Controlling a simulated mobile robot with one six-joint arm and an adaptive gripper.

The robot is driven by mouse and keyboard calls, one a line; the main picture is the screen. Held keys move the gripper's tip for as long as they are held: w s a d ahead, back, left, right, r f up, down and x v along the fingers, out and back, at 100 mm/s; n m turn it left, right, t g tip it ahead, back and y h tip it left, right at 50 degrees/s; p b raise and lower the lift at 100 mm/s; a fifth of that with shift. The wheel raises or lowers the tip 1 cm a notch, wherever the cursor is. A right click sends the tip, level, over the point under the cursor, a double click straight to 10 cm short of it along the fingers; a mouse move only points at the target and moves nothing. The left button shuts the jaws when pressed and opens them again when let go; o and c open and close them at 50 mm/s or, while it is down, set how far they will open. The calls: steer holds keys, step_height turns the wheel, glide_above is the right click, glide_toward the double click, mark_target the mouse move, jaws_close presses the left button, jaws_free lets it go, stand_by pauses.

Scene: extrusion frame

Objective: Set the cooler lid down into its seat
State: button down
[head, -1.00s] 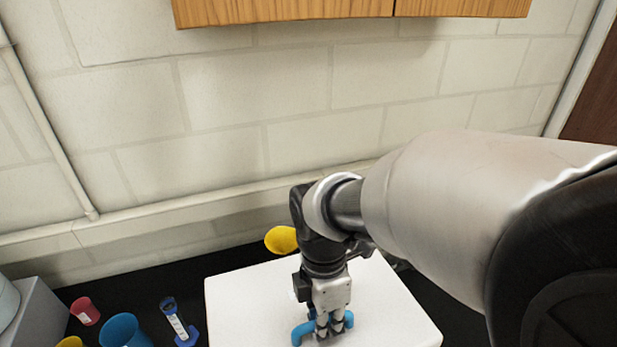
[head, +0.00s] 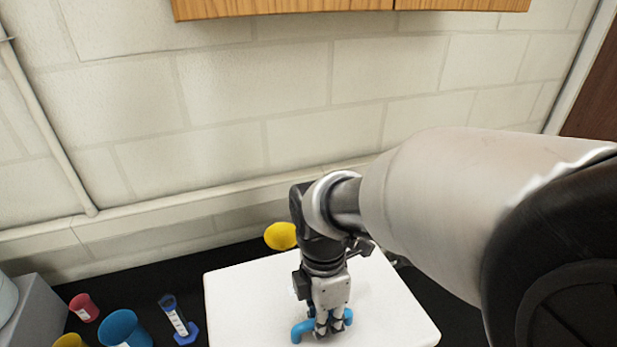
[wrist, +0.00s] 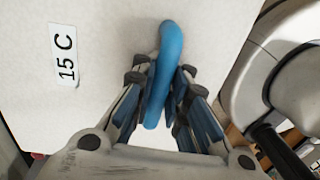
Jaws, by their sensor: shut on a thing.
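The cooler lid (head: 240,297) is a white slab with a blue bar handle (head: 302,330) on top. In the wrist view the lid (wrist: 105,100) carries a label (wrist: 64,54) reading "15 C", and the blue handle (wrist: 165,65) runs between my fingers. My gripper (head: 329,322) points down over the lid and is shut on the handle; in the wrist view its fingers (wrist: 158,98) lie on both sides of it. The seat and the cooler body beneath the lid are hidden, so I cannot tell how the lid sits against them.
A yellow object (head: 280,236) is behind the lid. A blue cup (head: 122,330), a red cup (head: 84,308) and a blue-based cylinder (head: 178,320) stand left on the dark bench. A grey box (head: 38,312) is at far left. A wooden cabinet (head: 350,8) hangs above.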

steer(key=shift+f+b, duration=0.35)
steer(key=shift+f, duration=0.2)
stand_by(0.4)
steer(key=c, duration=1.5)
jaws_free()
steer(key=shift+r, duration=0.1)
